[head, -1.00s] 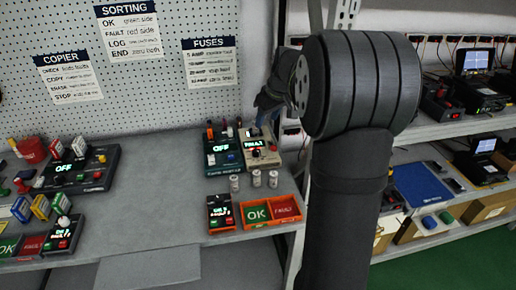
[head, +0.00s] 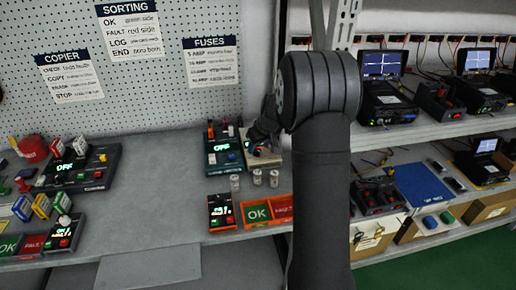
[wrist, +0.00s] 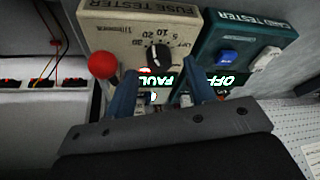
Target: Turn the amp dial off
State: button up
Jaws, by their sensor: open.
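The amp dial (wrist: 158,56) is a black round knob on the cream fuse tester (wrist: 120,18). Numbers stand around it, upside down in the wrist view; I cannot tell its exact setting.
A red ball knob (wrist: 102,65) stands close beside my left finger. The dark card tester (wrist: 242,28), with blue and white switches, adjoins on the right; its display reads OFF. Several small canisters (head: 257,178) and an orange tray (head: 279,224) stand in front.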

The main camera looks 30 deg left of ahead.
jog(key=shift+x, duration=1)
jog(key=c, duration=1)
